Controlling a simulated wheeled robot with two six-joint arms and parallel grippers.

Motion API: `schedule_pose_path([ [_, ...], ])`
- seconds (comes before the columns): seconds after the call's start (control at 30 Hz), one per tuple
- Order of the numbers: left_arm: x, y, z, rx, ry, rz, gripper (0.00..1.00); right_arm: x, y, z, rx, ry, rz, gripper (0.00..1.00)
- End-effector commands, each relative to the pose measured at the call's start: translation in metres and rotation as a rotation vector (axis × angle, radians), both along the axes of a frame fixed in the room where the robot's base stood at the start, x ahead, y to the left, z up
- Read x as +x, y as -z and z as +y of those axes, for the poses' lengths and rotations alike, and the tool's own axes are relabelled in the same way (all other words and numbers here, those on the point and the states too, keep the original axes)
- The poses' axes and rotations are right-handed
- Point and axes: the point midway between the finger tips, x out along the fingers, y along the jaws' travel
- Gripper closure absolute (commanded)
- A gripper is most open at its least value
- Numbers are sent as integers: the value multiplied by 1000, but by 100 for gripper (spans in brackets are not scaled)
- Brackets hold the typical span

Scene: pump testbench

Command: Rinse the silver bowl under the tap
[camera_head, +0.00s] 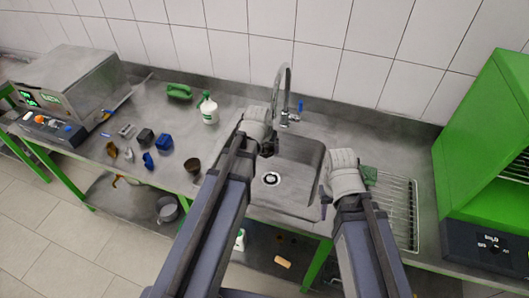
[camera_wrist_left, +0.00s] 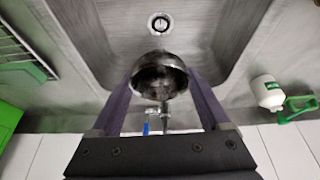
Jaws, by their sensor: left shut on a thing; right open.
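The silver bowl (camera_wrist_left: 160,76) is between the two fingers of my left gripper (camera_wrist_left: 160,84) in the left wrist view, its dark hollow side showing. The gripper is shut on it. In the head view my left gripper (camera_head: 268,148) is over the back left of the sink (camera_head: 300,150), close to the tap (camera_head: 284,95); the bowl is mostly hidden there. The tap also shows just beyond the bowl in the left wrist view (camera_wrist_left: 165,117). I cannot see any water running. My right gripper (camera_head: 323,204) is open and empty at the sink's right edge.
A drying rack (camera_head: 402,215) and green sponge (camera_head: 369,175) lie right of the sink, before a green machine (camera_head: 480,150). A white bottle (camera_head: 209,111), brown cup (camera_head: 193,166) and several small parts stand left. The tiled wall closes the back.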

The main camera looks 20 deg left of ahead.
Motion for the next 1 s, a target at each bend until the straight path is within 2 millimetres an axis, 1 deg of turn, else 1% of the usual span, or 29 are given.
schedule_pose_path([
  [0.03,7,2,1,0,0,0,79,0,2,0,0,0,0,56],
  [0.7,70,14,5,0,0,0,79,0,14,0,0,1,0,56],
  [0.9,85,17,6,0,0,0,79,0,17,0,0,1,0,56],
  [1.0,89,18,7,0,0,0,79,0,18,0,0,1,0,56],
])
